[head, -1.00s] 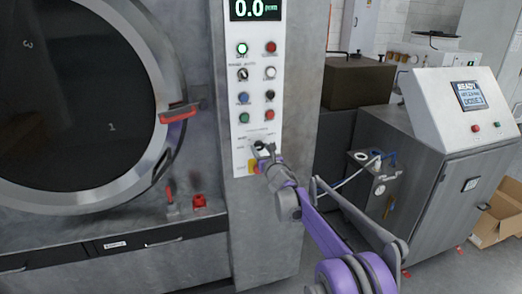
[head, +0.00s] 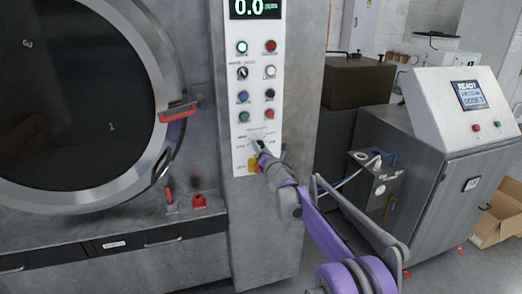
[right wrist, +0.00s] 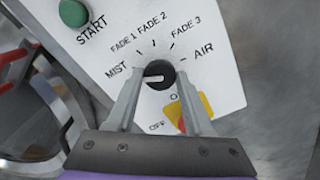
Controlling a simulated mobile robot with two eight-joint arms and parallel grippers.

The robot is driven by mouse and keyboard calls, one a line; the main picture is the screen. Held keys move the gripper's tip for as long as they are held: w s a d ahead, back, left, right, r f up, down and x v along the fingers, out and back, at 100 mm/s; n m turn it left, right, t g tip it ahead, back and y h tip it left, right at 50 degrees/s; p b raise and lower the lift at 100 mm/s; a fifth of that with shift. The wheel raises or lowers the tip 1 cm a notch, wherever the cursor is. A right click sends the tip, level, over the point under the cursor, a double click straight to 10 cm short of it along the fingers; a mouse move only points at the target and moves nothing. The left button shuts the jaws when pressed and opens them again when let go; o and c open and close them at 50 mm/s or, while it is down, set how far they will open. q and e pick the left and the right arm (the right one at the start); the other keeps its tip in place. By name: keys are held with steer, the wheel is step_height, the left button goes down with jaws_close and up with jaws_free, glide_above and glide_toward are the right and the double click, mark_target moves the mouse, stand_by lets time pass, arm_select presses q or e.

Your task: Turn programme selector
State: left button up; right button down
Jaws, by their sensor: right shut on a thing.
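The programme selector is a round black knob (right wrist: 161,69) with a white pointer, on the white control panel (head: 258,100). Its printed labels read MIST, FADE 1, FADE 2, FADE 3 and AIR. The pointer lies to the left in the right wrist view, toward the MIST side. My right gripper (head: 262,147) reaches the lower panel from the lower right. In the right wrist view the right gripper (right wrist: 160,77) has one finger on each side of the knob and is shut on it. In the head view the gripper hides most of the knob. My left gripper is not in view.
A yellow and red switch (right wrist: 190,110) marked OFF sits just below the knob, partly behind a finger. A green START button (right wrist: 74,13) is above left. The large round door (head: 160,125) with a red handle (head: 178,112) stands left of the panel. A dosing cabinet (head: 425,175) stands right.

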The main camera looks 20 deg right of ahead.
arm_select(q)
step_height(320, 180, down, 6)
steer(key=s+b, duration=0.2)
steer(key=b, duration=0.2)
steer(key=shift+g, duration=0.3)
arm_select(e)
steer(key=shift+m, duration=8.3)
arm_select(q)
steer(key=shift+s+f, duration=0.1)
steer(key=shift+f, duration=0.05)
arm_select(e)
steer(key=shift+c, duration=1.6)
jaws_free()
arm_select(q)
steer(key=shift+b, duration=0.3)
arm_select(e)
steer(key=shift+s, duration=0.1)
